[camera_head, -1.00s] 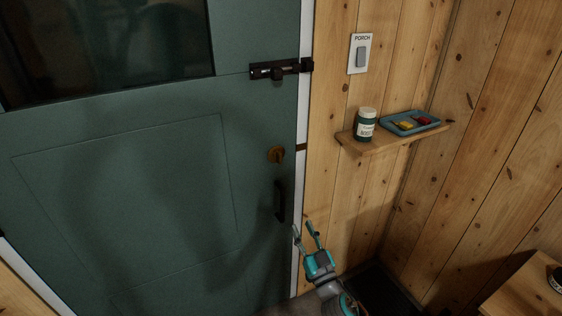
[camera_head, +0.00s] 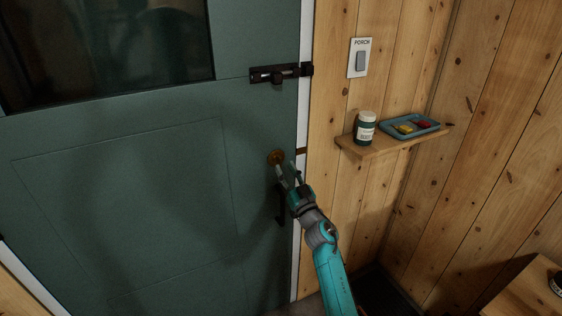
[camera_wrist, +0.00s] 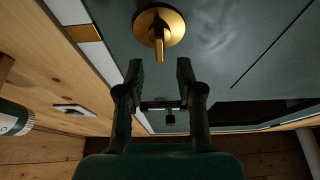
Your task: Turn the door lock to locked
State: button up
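The door lock is a round brass plate with a thumb-turn (camera_head: 276,157) on the green door (camera_head: 120,190), near its right edge. It also shows in the wrist view (camera_wrist: 160,28), where the turn's tab points down the picture. My gripper (camera_head: 287,171) is just below and right of the lock in the head view. In the wrist view my gripper (camera_wrist: 160,72) is open, its two fingers apart on either side of the line of the tab. The fingertips appear short of the tab, with nothing between them. A dark pull handle (camera_head: 279,205) is partly hidden behind my gripper.
A dark slide bolt (camera_head: 270,75) is higher on the door. Right of the frame are a PORCH switch (camera_head: 360,58) and a wooden shelf (camera_head: 375,149) with a jar (camera_head: 365,128) and a blue tray (camera_head: 388,130). A wooden surface (camera_head: 525,295) stands at lower right.

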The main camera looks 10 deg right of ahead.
aim_at(281, 160)
jog(key=shift+x, duration=2.15)
jog(key=shift+f, duration=0.1)
grip_shut()
